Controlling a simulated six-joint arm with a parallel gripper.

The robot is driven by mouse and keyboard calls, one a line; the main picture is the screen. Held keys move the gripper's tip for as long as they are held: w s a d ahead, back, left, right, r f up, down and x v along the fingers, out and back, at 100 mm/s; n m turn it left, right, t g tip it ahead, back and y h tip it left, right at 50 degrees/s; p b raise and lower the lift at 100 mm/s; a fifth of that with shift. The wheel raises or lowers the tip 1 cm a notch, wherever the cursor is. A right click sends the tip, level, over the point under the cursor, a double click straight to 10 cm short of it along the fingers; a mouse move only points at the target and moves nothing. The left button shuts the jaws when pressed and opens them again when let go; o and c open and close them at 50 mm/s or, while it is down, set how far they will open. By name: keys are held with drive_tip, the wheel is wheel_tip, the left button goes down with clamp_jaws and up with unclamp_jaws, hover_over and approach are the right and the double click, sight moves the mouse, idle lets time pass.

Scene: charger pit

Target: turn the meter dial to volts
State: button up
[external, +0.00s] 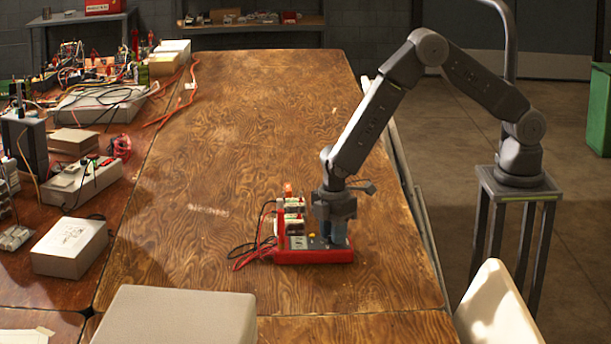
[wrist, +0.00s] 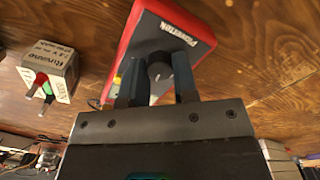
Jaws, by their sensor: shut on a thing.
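The red meter (external: 313,257) lies on the wooden table, with a grey face and red and black leads at its left. In the wrist view the meter (wrist: 128,40) shows its red edge and a grey face with lettering. The dark round dial (wrist: 159,68) sits between the two fingers of my gripper (wrist: 158,84), which is shut on it. In the external view my gripper (external: 334,232) points down onto the right part of the meter and hides the dial. The dial's pointer and markings cannot be read.
A small box-shaped block with red and green clips (wrist: 50,70) stands beside the meter. A large grey box (external: 175,315) is at the table's near edge. Boxes, wires and instruments crowd the left bench (external: 75,190). The table's middle and back (external: 250,120) are clear.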

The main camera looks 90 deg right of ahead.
drive_tip(key=shift+m, duration=0.8)
drive_tip(key=o, duration=0.9)
drive_tip(key=shift+o, duration=0.2)
wheel_tip(320, 180, up, 14)
